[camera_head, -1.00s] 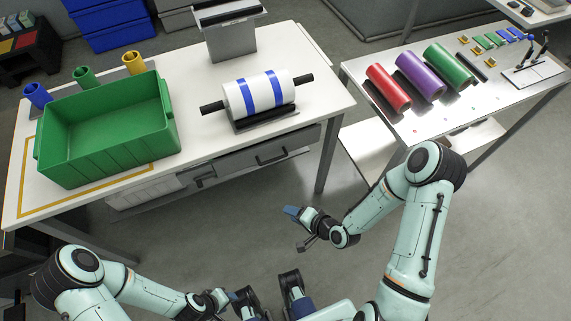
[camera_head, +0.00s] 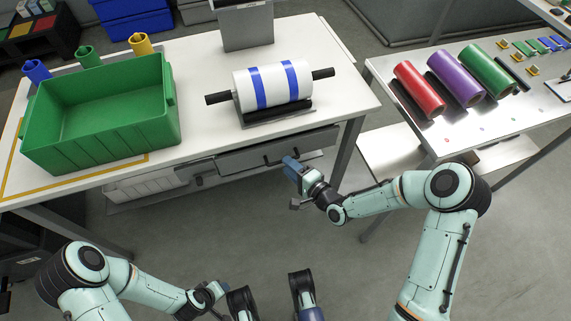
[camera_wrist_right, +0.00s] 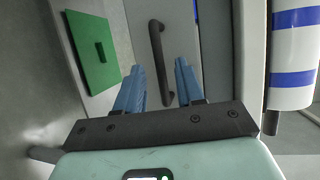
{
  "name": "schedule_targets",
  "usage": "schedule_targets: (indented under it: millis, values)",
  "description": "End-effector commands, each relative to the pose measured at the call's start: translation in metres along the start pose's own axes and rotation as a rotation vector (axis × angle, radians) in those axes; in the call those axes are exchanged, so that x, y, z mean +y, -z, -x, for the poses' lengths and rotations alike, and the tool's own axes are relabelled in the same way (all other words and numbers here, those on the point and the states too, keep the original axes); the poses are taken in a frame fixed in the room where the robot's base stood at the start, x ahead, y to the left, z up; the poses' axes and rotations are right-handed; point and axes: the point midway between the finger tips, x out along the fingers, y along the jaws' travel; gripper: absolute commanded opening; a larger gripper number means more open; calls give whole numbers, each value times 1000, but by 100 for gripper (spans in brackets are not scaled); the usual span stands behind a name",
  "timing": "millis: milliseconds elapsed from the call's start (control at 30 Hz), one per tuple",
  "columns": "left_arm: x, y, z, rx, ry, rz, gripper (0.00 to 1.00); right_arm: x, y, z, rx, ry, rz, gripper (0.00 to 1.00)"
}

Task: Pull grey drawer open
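The grey drawer (camera_head: 232,161) sits under the front edge of the white table and looks closed. Its dark bar handle (camera_wrist_right: 157,52) shows in the right wrist view, running lengthwise between my fingers. My right gripper (camera_head: 290,164) is at the drawer's right part, in front of the handle, and partly hides it in the head view. In the right wrist view, its two blue fingers (camera_wrist_right: 159,76) are apart, one on each side of the handle's lower part. I cannot tell whether they touch it. My left gripper (camera_head: 222,289) is low in the head view, away from the drawer; its fingers are unclear.
On the table are a green bin (camera_head: 100,142) and a white roll with blue bands (camera_head: 272,88) on a stand. A table leg (camera_head: 348,150) stands right of my right gripper. A green panel (camera_wrist_right: 93,50) shows left in the wrist view. Open floor lies in front.

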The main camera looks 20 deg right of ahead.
Motion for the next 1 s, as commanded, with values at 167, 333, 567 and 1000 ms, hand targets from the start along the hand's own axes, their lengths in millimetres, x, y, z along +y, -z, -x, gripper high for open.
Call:
schedule_targets:
  millis: [167,333,567,1000]
  values:
    - [-2,7,-6,21,1,2,43,1,0,-19,0,0,0,38]
    - [-2,9,-7,26,2,2,43,0,0,-24,0,0,0,38]
    - [-2,9,-6,26,2,2,43,0,0,-24,1,-1,0,28]
    - [-2,8,-6,24,1,1,43,0,0,-24,1,-1,0,0]
